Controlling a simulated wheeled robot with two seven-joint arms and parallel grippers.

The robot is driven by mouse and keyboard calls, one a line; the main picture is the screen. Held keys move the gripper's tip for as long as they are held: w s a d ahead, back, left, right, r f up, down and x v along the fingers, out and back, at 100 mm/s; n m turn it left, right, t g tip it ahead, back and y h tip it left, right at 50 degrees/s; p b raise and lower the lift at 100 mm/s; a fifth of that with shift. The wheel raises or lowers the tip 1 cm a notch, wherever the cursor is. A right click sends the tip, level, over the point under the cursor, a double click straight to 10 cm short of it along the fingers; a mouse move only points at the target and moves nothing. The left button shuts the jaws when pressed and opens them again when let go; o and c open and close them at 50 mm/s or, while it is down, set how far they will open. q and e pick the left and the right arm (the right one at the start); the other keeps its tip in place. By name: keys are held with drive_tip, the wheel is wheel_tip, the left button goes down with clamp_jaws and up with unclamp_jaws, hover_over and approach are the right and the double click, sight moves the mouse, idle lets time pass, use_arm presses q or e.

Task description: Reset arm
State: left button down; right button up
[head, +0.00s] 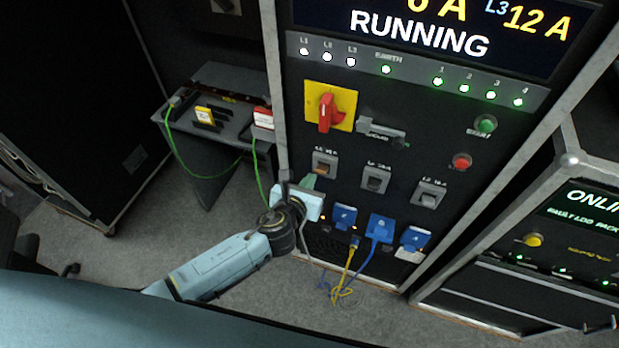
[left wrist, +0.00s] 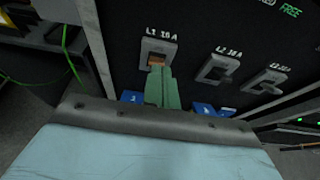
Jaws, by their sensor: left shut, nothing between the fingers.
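My left arm reaches in from the lower left in the head view. My left gripper (head: 308,181) is at the lower left of the cabinet front, just below the L1 breaker switch (head: 325,164). In the left wrist view the green fingers (left wrist: 160,84) are together and empty, with their tips at the lower part of the L1 switch (left wrist: 157,53). I cannot tell whether they touch it. The L2 switch (head: 375,179) and L3 switch (head: 429,194) sit to the right. My right gripper is out of view.
Blue plugs (head: 380,229) with blue and yellow cables sit below the switches. A red rotary handle (head: 327,112) on a yellow plate is above. A small table (head: 232,128) with a green cable stands to the left. Another rack (head: 540,250) stands right. Grey floor lies below.

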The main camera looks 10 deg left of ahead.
use_arm(q)
drive_tip(key=shift+s+r, duration=0.3)
drive_tip(key=shift+s, duration=0.15)
idle(0.3)
